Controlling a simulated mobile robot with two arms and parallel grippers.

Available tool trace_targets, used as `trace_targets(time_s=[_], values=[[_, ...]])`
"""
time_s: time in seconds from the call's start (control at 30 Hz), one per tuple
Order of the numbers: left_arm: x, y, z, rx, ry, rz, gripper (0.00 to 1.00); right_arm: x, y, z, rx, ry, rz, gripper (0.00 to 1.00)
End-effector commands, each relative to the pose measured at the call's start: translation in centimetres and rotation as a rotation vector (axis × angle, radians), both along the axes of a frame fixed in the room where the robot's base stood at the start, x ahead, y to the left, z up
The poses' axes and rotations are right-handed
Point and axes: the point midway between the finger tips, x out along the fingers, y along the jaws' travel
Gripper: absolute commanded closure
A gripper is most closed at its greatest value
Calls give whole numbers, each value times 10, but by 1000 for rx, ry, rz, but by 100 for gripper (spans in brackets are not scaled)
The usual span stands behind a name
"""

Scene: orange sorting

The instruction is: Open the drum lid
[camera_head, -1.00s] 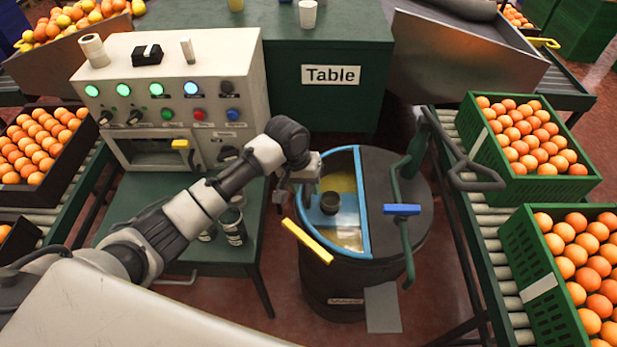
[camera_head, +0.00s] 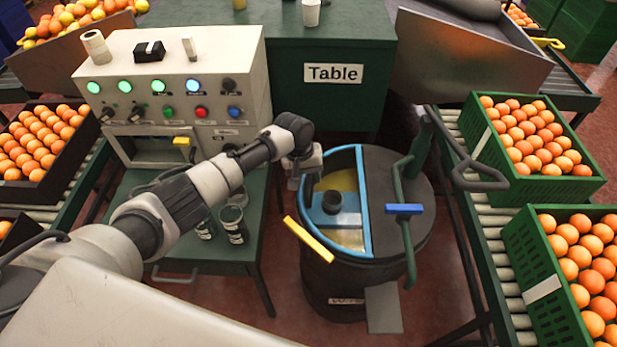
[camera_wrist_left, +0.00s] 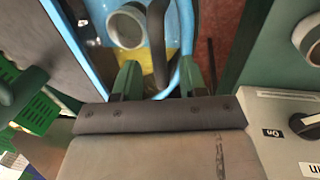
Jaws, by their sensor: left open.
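The black drum (camera_head: 322,272) stands in the middle of the head view. The right half of its top is a dark cover (camera_head: 395,165). The left half has a blue frame (camera_head: 363,215), with yellow showing inside and a blue crossbar bearing a dark round knob (camera_head: 331,202). My left gripper (camera_head: 297,180) is at the drum's left rim, pointing down. In the left wrist view its fingers (camera_wrist_left: 157,80) are apart, with a dark curved bar (camera_wrist_left: 157,45) between them in the picture; contact cannot be told. The grey round knob (camera_wrist_left: 127,27) is just beyond. My right gripper is out of view.
A yellow handle (camera_head: 308,240) sticks out at the drum's front left, and a green lever with a blue grip (camera_head: 403,209) crosses its right side. A control box (camera_head: 180,80) stands left on a green table. Orange crates (camera_head: 535,150) on rollers stand right.

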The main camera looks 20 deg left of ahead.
Motion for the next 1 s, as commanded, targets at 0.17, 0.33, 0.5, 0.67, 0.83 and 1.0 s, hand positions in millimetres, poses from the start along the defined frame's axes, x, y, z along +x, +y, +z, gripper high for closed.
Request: trace_targets(time_s=[0.17, 0.33, 0.5, 0.67, 0.83, 1.0], values=[[0, -2, -9, 0, 0, 0, 58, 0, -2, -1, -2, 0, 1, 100], [0, -2, -9, 0, -1, -1, 58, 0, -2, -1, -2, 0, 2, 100], [0, -2, -9, 0, -1, -1, 75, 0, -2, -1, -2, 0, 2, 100], [0, -2, -8, 0, -1, -1, 99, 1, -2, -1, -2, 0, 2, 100], [0, -2, -8, 0, -1, -1, 100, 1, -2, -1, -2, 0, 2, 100], [-1, -2, -6, 6, 1, -1, 100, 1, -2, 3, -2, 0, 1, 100]])
